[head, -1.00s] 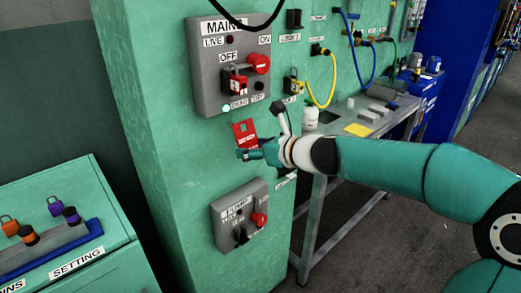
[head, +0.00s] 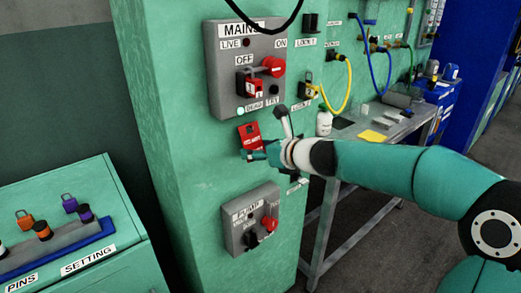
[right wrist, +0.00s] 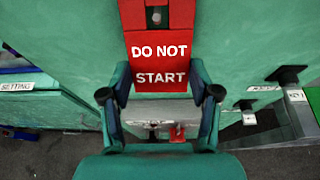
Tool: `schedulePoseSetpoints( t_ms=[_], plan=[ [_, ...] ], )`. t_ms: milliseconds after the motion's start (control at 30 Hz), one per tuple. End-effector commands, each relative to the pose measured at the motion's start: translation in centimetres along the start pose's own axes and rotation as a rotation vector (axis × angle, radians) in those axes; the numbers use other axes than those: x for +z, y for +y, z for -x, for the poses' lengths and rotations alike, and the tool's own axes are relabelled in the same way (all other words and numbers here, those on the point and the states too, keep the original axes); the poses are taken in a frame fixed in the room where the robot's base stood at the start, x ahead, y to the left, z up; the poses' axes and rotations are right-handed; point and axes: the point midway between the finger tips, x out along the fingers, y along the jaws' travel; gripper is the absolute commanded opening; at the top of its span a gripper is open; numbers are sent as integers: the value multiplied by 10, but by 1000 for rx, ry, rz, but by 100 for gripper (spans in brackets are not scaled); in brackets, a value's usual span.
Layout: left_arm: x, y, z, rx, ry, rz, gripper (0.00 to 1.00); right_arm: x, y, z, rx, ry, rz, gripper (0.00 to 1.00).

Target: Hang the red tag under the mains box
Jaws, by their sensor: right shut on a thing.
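The grey mains box (head: 226,85) is on the green wall in the upper middle of the head view, with a red switch and red padlock on it. A small pale round spot (head: 240,111) shows at its lower edge. The red tag (head: 250,129) is just below the box. It reads "DO NOT START" in the right wrist view (right wrist: 161,60) and has a hole near its top with a round thing showing in it. My right gripper (head: 256,153) is shut on the tag's lower part. I cannot tell whether the tag touches the wall. My left gripper is out of view.
A smaller grey pump box (head: 236,232) with a red knob is on the wall below. A green cabinet (head: 75,254) with padlocks stands at the lower left. A grey bench (head: 350,203) and coloured hoses are to the right. A black cable (head: 255,33) hangs across the top.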

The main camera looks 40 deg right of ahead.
Motion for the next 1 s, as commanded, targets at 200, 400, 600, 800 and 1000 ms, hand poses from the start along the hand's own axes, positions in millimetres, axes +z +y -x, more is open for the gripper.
schedulePoseSetpoints(
  t_ms=[200,400,600,800,1000],
  plan=[
    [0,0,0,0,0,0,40,-2,0,-1,1,4,-1,42],
    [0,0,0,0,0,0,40,-3,0,-1,1,5,-1,42],
    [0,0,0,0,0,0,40,-2,0,-1,1,4,-1,91],
    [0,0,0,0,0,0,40,-2,0,0,0,3,-1,91],
    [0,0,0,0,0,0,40,-1,0,4,0,2,-1,91]
  ],
)
